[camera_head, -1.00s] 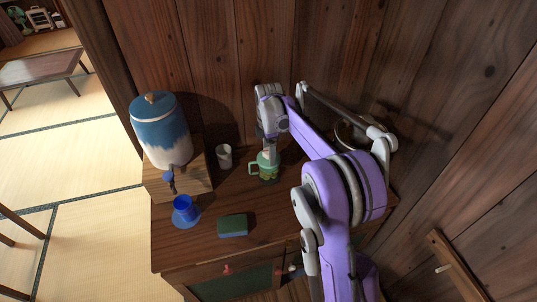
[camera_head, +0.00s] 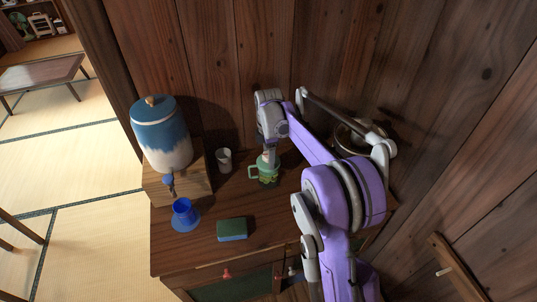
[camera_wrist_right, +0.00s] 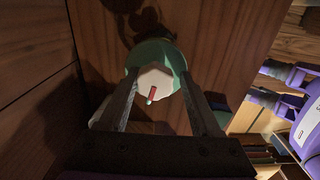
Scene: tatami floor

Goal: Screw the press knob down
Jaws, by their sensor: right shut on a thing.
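The green press (camera_head: 264,174), a small pot with a side handle, stands on the wooden cabinet top. My right gripper (camera_head: 269,152) points down over it. In the right wrist view, the pale faceted press knob (camera_wrist_right: 153,80) with a red mark sits between the two fingers of my right gripper (camera_wrist_right: 158,88). The fingers are shut on the knob's sides. The press's green rim (camera_wrist_right: 170,50) shows around and behind the knob. How far down the knob sits cannot be told. My left gripper is not in view.
A blue and white dispenser (camera_head: 162,135) stands on a wooden stand at the left, with a blue cup (camera_head: 183,210) below its spout. A green-topped sponge (camera_head: 232,229) lies in front. Wooden walls (camera_head: 240,60) close off the back.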

